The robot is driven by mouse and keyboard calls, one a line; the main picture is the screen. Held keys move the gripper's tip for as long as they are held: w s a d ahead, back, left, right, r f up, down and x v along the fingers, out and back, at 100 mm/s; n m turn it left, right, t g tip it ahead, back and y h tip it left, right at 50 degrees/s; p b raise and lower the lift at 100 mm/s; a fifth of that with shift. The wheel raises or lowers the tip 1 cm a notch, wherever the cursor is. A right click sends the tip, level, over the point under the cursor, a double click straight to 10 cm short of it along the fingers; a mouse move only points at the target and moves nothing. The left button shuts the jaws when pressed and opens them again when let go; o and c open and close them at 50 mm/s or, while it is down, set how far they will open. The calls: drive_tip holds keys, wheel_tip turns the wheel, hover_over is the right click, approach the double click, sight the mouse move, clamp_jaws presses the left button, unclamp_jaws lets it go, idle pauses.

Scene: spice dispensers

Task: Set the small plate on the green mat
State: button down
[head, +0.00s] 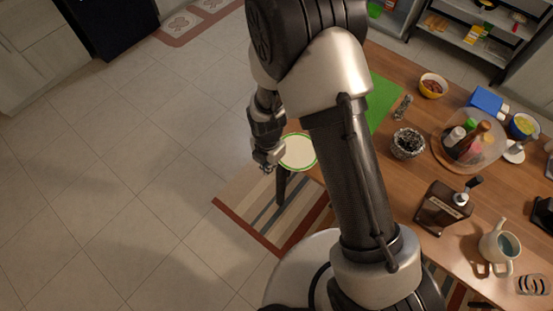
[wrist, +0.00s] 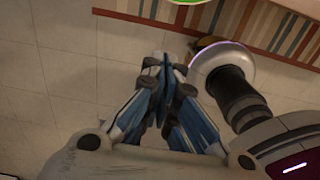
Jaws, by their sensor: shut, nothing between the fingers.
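The small plate (head: 298,152) is pale with a green rim and lies at the near left edge of the wooden table, partly behind my arm. A sliver of green rim at the top of the wrist view (wrist: 187,2) looks like the same plate. The green mat (head: 383,101) lies flat on the table beyond the plate, partly hidden by my arm; its visible part is bare. My gripper (head: 267,164) is shut and empty, just left of the plate and off the table's edge. Its closed fingers also show in the wrist view (wrist: 165,64).
On the wooden table (head: 390,175) are a bowl of reddish food (head: 433,86), a dark bowl (head: 407,143), a clear tray with bottles (head: 443,155), a grinder (head: 442,207) and a pitcher (head: 497,246). A striped rug (head: 262,205) lies below. The tiled floor at left is clear.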

drive_tip(key=w+d+f+b, duration=0.2)
drive_tip(key=w+f+b, duration=0.1)
drive_tip(key=f, duration=0.7)
drive_tip(key=shift+d, duration=0.25)
drive_tip(key=shift+w+f, duration=0.1)
drive_tip(key=shift+w, duration=0.05)
